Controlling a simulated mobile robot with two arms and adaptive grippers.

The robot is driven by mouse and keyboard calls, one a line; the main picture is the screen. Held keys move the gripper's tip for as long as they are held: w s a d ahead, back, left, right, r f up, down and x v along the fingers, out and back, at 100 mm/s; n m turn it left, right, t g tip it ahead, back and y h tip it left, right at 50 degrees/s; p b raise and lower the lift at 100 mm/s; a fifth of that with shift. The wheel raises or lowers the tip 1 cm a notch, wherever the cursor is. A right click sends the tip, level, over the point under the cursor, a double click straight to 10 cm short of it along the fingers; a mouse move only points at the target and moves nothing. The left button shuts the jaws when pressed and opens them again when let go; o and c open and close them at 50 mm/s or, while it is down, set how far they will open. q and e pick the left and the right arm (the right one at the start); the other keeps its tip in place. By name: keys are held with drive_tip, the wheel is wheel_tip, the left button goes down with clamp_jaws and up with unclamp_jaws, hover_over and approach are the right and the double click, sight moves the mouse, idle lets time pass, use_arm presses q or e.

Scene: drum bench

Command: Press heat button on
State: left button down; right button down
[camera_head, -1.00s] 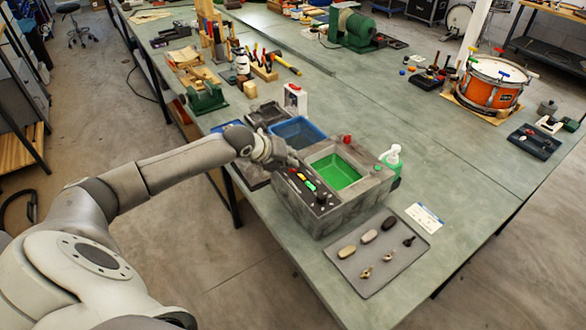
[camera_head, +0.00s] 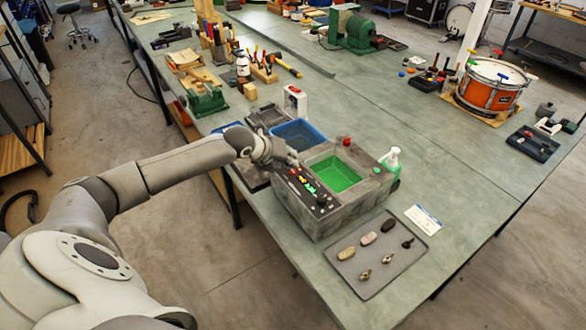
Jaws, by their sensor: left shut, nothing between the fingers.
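A grey stone-like unit (camera_head: 318,227) stands on the bench with a green-filled basin (camera_head: 334,174) in its top. Its dark control panel (camera_head: 322,204) lies along the left side and carries small red, yellow and green controls (camera_head: 309,187) and a black knob. I cannot read which control is the heat button. My left gripper (camera_head: 291,161) is shut and empty, over the far end of the panel, close to the controls. Whether it touches one cannot be told. My right gripper is not in view.
A blue tray (camera_head: 298,133) sits behind the unit. A red knob (camera_head: 347,141) and a spray bottle (camera_head: 391,162) stand near the basin. A grey tray (camera_head: 386,268) with several small parts lies in front.

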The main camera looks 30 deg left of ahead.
sight(290, 170)
use_arm(q)
drive_tip(key=shift+r, duration=0.15)
wheel_tip(290, 170, up, 6)
drive_tip(key=p, duration=0.5)
idle(0.5)
